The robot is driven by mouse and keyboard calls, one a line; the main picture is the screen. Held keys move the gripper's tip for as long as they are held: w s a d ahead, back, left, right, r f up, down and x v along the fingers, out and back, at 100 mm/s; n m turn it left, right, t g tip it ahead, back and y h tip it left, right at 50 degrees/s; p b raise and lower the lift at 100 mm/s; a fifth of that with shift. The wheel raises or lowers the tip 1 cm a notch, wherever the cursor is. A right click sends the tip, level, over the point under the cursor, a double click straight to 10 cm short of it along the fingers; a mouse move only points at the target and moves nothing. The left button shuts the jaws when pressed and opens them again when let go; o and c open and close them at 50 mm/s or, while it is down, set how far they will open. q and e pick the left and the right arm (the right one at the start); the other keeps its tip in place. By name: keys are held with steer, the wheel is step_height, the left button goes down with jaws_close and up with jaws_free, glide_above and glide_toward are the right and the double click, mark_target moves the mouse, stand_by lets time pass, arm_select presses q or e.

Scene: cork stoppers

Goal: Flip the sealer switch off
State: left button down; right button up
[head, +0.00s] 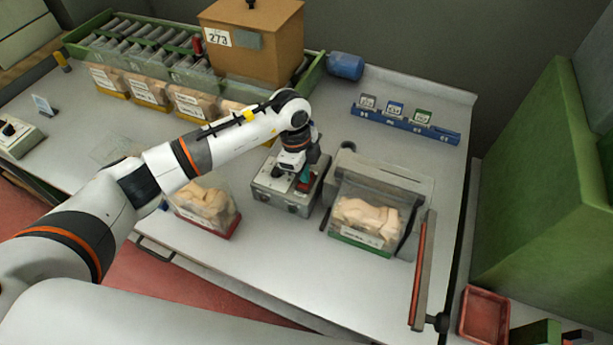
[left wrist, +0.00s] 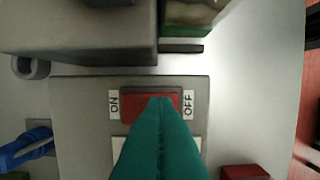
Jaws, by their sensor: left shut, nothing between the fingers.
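The grey switch box (head: 276,189) stands on the white table, left of the grey sealer (head: 388,180). In the left wrist view, the box's red rocker switch (left wrist: 131,104) lies between an ON label (left wrist: 114,103) and an OFF label (left wrist: 188,103). My left gripper (head: 303,184) is over the box, pointing down. In the left wrist view its green fingertips (left wrist: 163,101) are shut together, with nothing between them, and overlap the switch slightly toward the OFF side. I cannot tell whether they touch it or which way it is tilted. My right gripper is not in view.
A bag of corks (head: 364,222) sits at the sealer, and another bag (head: 207,205) stands left of the box. A lever with a red strip (head: 422,268) is at the right. A cardboard box (head: 252,45) and rack (head: 148,42) are behind. The front table is mostly clear.

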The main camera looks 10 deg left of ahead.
arm_select(q)
step_height(320, 180, up, 7)
steer(key=p, duration=0.5)
steer(key=shift+f, duration=0.2)
steer(key=shift+f, duration=0.1)
